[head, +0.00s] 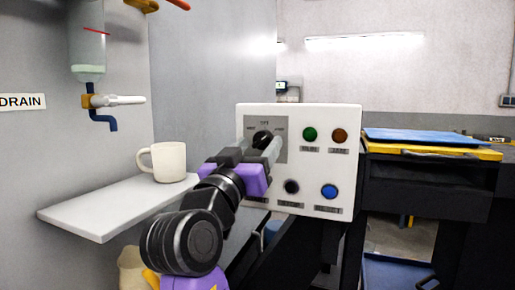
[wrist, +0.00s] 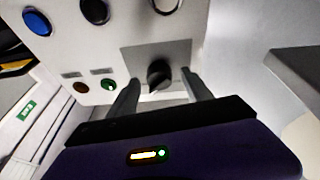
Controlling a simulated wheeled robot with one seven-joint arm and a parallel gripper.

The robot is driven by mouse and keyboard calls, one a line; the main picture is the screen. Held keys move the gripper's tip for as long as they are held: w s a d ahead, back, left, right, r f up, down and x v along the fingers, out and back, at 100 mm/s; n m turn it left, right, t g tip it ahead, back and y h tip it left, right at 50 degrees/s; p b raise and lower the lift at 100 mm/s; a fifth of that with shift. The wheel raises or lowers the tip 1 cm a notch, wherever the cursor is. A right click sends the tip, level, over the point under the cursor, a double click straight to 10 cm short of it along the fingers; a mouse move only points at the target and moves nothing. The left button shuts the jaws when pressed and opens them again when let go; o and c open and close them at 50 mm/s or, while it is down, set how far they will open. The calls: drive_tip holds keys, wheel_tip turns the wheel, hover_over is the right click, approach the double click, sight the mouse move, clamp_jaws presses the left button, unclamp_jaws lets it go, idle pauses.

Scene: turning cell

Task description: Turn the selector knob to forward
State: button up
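The black selector knob (head: 263,137) sits on a grey plate at the upper left of the white control panel (head: 350,165). Small labels stand above and to both sides of it, too small to read surely. In the wrist view the knob (wrist: 160,75) lies between my fingertips, with a gap on each side. My gripper (head: 254,150) is open in front of the plate; it also shows in the wrist view (wrist: 160,78). I see no contact with the knob. The knob's pointing direction is not clear, and my gripper hides part of the plate.
Green (head: 310,134) and amber (head: 340,136) round fittings are right of the knob; black (head: 292,187) and blue (head: 329,191) buttons are below. A white mug (head: 168,162) stands on a shelf (head: 100,212) at left. A dark bench (head: 425,190) stands at right.

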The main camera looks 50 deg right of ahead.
drive_tip(key=v, duration=0.7)
drive_tip(key=shift+a+f, duration=0.15)
drive_tip(key=shift+a, duration=0.2)
drive_tip(key=shift+s, duration=0.15)
idle(0.4)
